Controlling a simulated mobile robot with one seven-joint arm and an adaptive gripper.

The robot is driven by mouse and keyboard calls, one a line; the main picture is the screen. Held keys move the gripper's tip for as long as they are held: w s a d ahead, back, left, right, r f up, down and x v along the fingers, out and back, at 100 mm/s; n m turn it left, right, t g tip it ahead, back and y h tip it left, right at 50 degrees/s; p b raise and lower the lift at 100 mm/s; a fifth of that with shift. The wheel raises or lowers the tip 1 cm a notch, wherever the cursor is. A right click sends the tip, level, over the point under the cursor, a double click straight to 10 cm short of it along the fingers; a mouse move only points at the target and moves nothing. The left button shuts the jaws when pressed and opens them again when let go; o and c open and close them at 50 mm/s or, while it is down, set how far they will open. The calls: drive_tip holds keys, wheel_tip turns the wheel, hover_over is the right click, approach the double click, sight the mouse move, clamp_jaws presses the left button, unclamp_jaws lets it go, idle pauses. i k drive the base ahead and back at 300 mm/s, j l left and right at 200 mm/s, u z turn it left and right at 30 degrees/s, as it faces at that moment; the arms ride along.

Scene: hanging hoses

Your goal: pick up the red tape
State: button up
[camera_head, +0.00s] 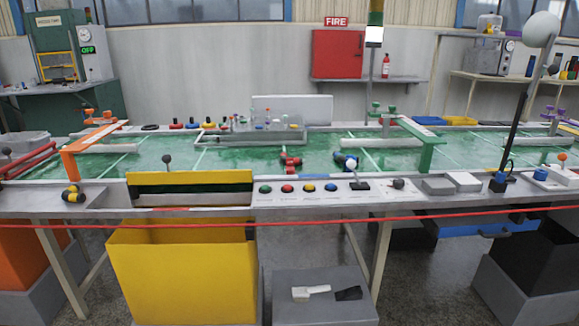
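A thin red strip (330,219) runs across the whole picture, just below the table's front edge; it looks like a taut tape or cord, and I cannot tell which. Its ends lie outside the view. Small red pieces (176,125) also sit at the table's back left edge, too small to tell whether one is a tape roll. My gripper is not in view.
The long table (330,199) has a green top with a red object (290,161), a blue one (345,162) and a row of coloured buttons. A yellow bin (182,275) stands below its front left. A grey box (318,301) sits on the floor.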

sight(290, 161)
drive_tip(key=i+j, duration=0.2)
drive_tip(key=i, duration=0.3)
drive_tip(key=i+j, duration=0.25)
drive_tip(key=i, duration=0.3)
drive_tip(key=i+j, duration=0.2)
drive_tip(key=i, duration=0.8)
drive_tip(key=l+z, duration=0.05)
